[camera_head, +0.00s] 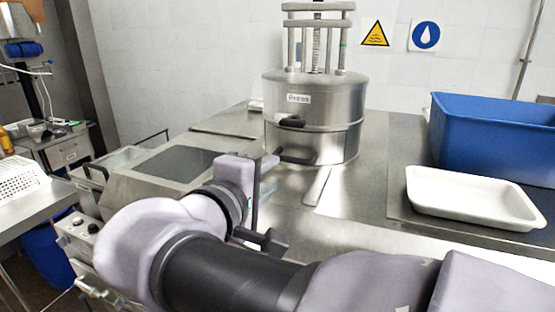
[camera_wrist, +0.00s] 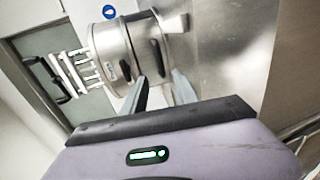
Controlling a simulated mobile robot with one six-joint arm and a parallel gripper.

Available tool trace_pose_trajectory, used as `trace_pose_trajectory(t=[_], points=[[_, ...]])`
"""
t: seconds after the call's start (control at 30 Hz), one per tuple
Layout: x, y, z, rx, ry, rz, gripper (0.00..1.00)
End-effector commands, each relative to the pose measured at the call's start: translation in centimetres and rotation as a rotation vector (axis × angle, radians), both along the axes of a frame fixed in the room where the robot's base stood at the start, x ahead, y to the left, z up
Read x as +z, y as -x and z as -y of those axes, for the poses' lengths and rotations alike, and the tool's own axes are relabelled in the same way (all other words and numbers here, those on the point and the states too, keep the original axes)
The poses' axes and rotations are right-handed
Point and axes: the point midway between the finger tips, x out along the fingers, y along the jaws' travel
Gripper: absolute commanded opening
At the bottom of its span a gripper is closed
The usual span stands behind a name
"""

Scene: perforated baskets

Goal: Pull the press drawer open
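The press (camera_head: 320,100) is a steel cylinder with a label and a screw frame on top, standing on the steel counter. Two black handles stick out of its front: an upper one (camera_head: 290,122) and a lower one (camera_head: 297,156) on the lower section, apparently the drawer, which looks closed. In the wrist view the press lies tilted, with the lower handle (camera_wrist: 157,57) just beyond my fingertips, roughly between them in the picture. My gripper (camera_wrist: 160,76) is open and empty, its fingers apart. In the head view my gripper (camera_head: 270,200) is in front of the press, apart from the handle.
A white tray (camera_head: 470,198) and a blue bin (camera_head: 490,140) stand at right. A steel unit with a dark panel (camera_head: 180,163) is at left. My arm covers the foreground.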

Motion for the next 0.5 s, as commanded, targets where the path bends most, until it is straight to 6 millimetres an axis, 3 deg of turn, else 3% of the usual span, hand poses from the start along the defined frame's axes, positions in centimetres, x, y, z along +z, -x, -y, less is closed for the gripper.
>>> trace_pose_trajectory(t=[0.3,0.5], points=[[-1.8,-6.9,3.0,-0.004,0.000,-0.001,0.34],[-2.2,-9.2,3.8,-0.001,0.000,-0.001,0.34]])
